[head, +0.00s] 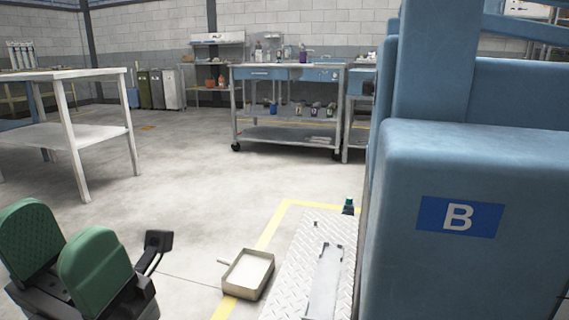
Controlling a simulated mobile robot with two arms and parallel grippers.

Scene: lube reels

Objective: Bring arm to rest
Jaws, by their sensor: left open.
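My left gripper (62,250) is at the lower left of the head view, with two green ridged finger pads standing apart. It is open and nothing shows between the pads. It appears in front of bare concrete floor, left of a shallow tray, and touches nothing that I can see. The rest of my left arm is mostly cut off by the bottom edge. My right gripper is outside the view.
A blue machine marked B (470,220) fills the right side. A diamond-plate step (290,262) and the shallow tray (266,280) are low in front. A white table (80,138) stands left, a workbench (290,133) at the back. Open floor lies between.

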